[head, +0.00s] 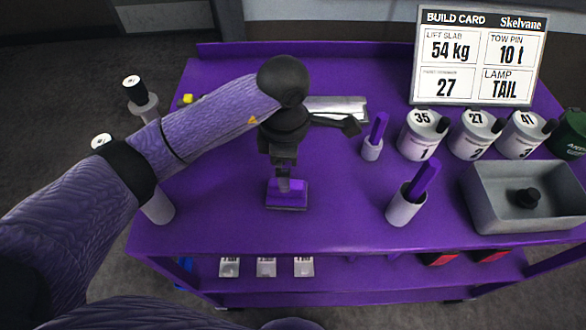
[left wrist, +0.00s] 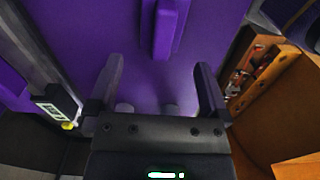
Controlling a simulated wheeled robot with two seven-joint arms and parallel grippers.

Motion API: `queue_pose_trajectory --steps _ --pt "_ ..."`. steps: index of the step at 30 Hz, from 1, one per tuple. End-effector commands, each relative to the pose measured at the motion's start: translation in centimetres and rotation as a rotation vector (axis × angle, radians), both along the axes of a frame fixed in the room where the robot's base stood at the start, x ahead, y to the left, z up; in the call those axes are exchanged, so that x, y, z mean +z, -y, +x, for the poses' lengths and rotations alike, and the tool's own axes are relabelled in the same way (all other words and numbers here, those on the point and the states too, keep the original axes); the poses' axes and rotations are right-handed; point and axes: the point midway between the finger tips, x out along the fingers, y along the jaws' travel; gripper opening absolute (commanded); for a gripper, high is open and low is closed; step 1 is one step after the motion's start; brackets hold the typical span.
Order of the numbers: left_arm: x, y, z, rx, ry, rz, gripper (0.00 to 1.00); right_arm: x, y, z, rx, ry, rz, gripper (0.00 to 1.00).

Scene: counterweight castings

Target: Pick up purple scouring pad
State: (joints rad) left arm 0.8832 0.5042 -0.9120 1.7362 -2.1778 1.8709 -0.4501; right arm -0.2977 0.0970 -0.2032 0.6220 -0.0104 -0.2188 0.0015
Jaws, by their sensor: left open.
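The purple scouring pad (head: 287,203) is a small block with a raised part on top, lying on the purple cart top (head: 330,222) near its front. It nearly matches the surface in colour. My left gripper (head: 290,183) points down at the pad in the head view and hides part of its top. In the left wrist view the fingers (left wrist: 159,62) are apart with nothing between them. A purple raised block (left wrist: 162,30), seemingly the pad, shows just beyond the fingertips. Whether a fingertip touches it cannot be told. My right gripper is out of view.
White cups with purple sticks (head: 404,209) and (head: 371,150) stand right of the pad. Numbered canisters (head: 420,140), a grey bin (head: 520,220) and a build card (head: 478,60) are further right. A metal tray (head: 340,105) lies behind my gripper.

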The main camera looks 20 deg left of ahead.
Motion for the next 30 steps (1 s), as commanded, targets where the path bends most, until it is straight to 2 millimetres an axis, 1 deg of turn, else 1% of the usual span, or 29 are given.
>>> queue_pose_trajectory --steps 1,3,5,9,12,15,20,21,23,24,26,27,29,30 --pt "-1.3 0.0 -0.1 0.001 -0.006 0.0 1.0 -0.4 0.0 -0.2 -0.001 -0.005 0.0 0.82" --pt "-2.5 0.0 -0.1 0.001 -0.006 -0.001 1.0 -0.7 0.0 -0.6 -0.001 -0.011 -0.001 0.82" --pt "-3.2 0.0 -0.1 0.001 -0.004 -0.002 1.0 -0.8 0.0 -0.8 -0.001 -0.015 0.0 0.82" --pt "-6.2 -0.3 0.0 0.002 -0.007 -0.001 1.0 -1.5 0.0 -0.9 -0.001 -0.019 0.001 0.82" --pt "-7.9 -0.4 0.0 0.001 -0.005 -0.003 1.0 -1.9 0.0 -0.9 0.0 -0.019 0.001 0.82" --pt "-8.5 -0.4 0.1 0.0 -0.003 -0.002 1.0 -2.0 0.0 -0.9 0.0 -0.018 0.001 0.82" --pt "-8.4 -0.4 0.1 0.0 -0.001 -0.002 1.0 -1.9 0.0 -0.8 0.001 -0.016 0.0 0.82" --pt "-8.3 -0.4 0.1 0.0 -0.001 -0.002 0.96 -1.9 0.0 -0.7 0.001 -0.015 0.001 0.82" --pt "-8.3 -0.4 0.1 0.0 -0.002 -0.002 0.83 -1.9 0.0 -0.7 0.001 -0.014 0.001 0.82" --pt "-8.3 -0.4 0.1 0.0 -0.002 -0.002 0.75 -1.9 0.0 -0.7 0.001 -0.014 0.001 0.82" --pt "-8.3 -0.4 0.1 0.0 -0.002 -0.002 0.62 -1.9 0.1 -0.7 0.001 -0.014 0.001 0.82" --pt "-8.3 -0.4 0.1 0.001 -0.002 -0.002 0.53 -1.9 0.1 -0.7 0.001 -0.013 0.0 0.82" --pt "-8.3 -0.4 0.1 0.001 -0.002 -0.002 0.41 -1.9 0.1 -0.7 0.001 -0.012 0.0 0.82" --pt "-8.3 -0.4 0.1 0.001 -0.002 -0.002 0.32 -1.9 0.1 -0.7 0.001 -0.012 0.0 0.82"
